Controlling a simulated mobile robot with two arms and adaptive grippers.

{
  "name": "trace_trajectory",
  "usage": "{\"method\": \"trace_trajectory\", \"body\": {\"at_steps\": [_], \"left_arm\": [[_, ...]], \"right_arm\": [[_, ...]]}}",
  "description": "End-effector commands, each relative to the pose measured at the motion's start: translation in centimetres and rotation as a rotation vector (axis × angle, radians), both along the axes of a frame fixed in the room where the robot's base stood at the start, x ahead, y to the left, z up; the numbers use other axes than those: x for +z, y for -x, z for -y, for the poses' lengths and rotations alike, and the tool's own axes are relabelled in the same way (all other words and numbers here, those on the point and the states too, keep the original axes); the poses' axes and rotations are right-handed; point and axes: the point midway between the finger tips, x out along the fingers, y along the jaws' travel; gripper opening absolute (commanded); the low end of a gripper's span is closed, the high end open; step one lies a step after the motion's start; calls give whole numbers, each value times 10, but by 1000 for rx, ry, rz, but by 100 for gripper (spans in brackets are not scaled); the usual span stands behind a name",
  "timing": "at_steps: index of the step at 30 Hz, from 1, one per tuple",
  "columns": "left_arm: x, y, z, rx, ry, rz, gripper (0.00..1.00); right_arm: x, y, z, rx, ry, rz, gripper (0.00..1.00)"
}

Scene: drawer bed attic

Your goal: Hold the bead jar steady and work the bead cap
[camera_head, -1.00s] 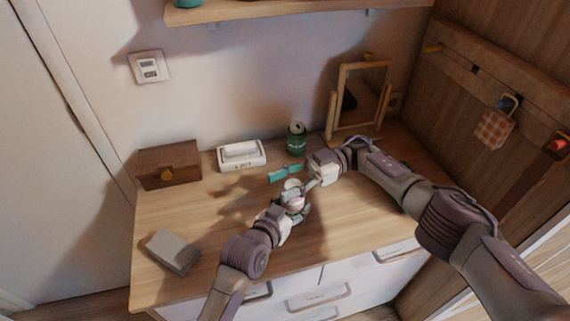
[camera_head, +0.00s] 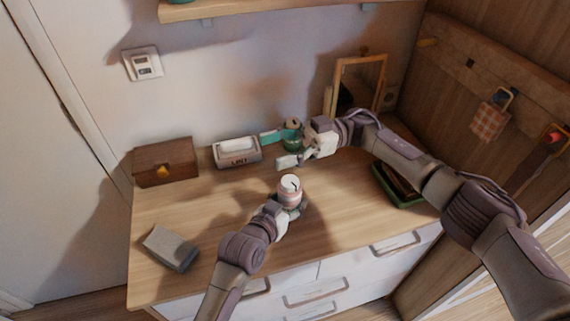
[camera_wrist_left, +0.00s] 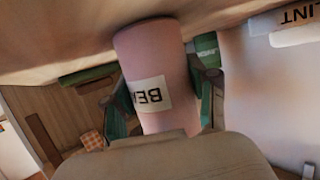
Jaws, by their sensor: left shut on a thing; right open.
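The bead jar (camera_head: 289,194) is pinkish and stands upright on the dresser top. In the left wrist view the jar (camera_wrist_left: 158,62) shows a white label with "BE" upside down. My left gripper (camera_head: 291,206) is shut around the jar's sides; its fingers (camera_wrist_left: 165,100) flank the jar in the wrist view. The jar's top is pale with a dark mark; I cannot tell whether this is the bead cap or the open mouth. My right gripper (camera_head: 276,150) is open, above and behind the jar, clear of it. I see nothing between its fingers.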

Motion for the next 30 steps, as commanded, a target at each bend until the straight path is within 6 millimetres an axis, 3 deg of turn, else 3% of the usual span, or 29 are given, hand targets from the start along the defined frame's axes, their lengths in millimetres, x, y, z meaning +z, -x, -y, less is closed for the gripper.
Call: {"method": "trace_trajectory", "body": {"at_steps": [5,9,13,17,20,24,27,30], "left_arm": [[-2,1,0,-1,-2,-5,18],[-2,1,0,0,-2,-4,18],[-2,1,0,0,-2,-4,18],[-2,1,0,0,-3,-5,18],[-2,1,0,0,-3,-5,18],[-2,1,0,-1,-2,-6,18],[-2,1,0,-1,-2,-6,18],[-2,1,0,-1,-2,-6,18]], "right_arm": [[36,-32,-7,-255,-280,-285,68],[51,-84,28,-507,-527,-692,68],[24,-125,78,-677,-684,-1140,68],[-31,-139,121,-751,-765,-1621,68],[-78,-128,140,-727,-767,-1998,68],[-127,-84,145,-565,-673,-2488,68],[-139,-42,140,-381,-542,-2761,68],[-135,-3,135,-189,-398,-2939,68]]}}
